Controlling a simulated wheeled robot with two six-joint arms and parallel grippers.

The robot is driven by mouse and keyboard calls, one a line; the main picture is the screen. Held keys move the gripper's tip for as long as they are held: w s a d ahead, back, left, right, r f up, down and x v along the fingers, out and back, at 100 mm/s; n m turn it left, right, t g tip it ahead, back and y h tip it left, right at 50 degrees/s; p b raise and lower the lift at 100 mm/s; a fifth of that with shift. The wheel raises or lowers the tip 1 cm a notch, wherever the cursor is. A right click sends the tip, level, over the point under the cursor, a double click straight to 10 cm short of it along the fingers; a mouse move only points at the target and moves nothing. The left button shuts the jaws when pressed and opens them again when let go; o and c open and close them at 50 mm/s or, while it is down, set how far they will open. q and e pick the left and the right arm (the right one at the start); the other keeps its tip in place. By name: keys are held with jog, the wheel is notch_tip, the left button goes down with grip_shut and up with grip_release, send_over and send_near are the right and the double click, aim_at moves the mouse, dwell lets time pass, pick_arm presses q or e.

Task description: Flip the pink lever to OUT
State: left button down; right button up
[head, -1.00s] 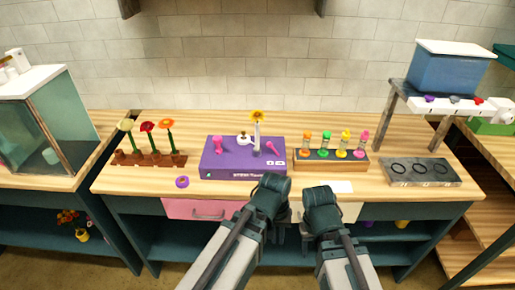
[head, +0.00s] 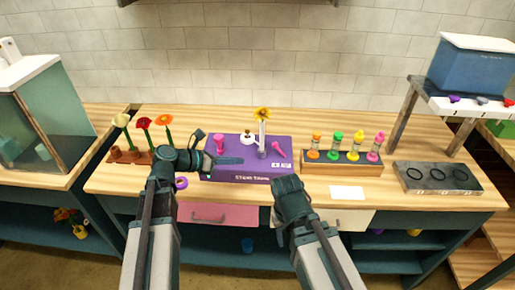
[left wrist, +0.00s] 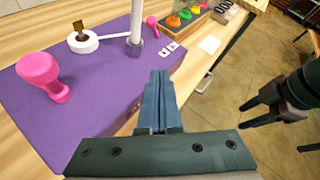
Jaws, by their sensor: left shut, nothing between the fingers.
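A purple box (head: 240,174) stands on the bench. A slim pink lever (head: 279,149) leans on its right part, beside two small white labels (head: 281,164); the lever also shows in the left wrist view (left wrist: 152,21). A thicker pink knob (head: 219,142) stands at the box's left and looks large in the left wrist view (left wrist: 43,76). My left gripper (head: 238,161) is shut and empty, its fingertips over the box's front part, left of the lever and apart from it. My right gripper (left wrist: 246,114) is open, in front of the bench; its fingers are hidden in the head view.
Left is a rack (head: 130,157) of flowers; right is a rack (head: 341,170) of coloured tubes. A purple ring (head: 181,183) lies beside the left arm.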

pick_arm(q)
jog(key=shift+w+a+r+n, duration=0.25)
jog(key=shift+a+n, duration=0.15)
jog(key=shift+a, duration=0.05)
jog(key=shift+f, duration=0.1)
jog(key=b, duration=0.4)
send_near(280, 150)
notch_tip(280, 150, down, 3)
jog(key=shift+s+f, duration=0.2)
jog(key=shift+f, duration=0.05)
jog(key=shift+w+d+r+p, duration=0.55)
jog(key=shift+w+d+r, duration=0.2)
jog(key=shift+w, duration=0.15)
jog(key=shift+w+d+r, duration=0.15)
jog(key=shift+w+d, duration=0.3)
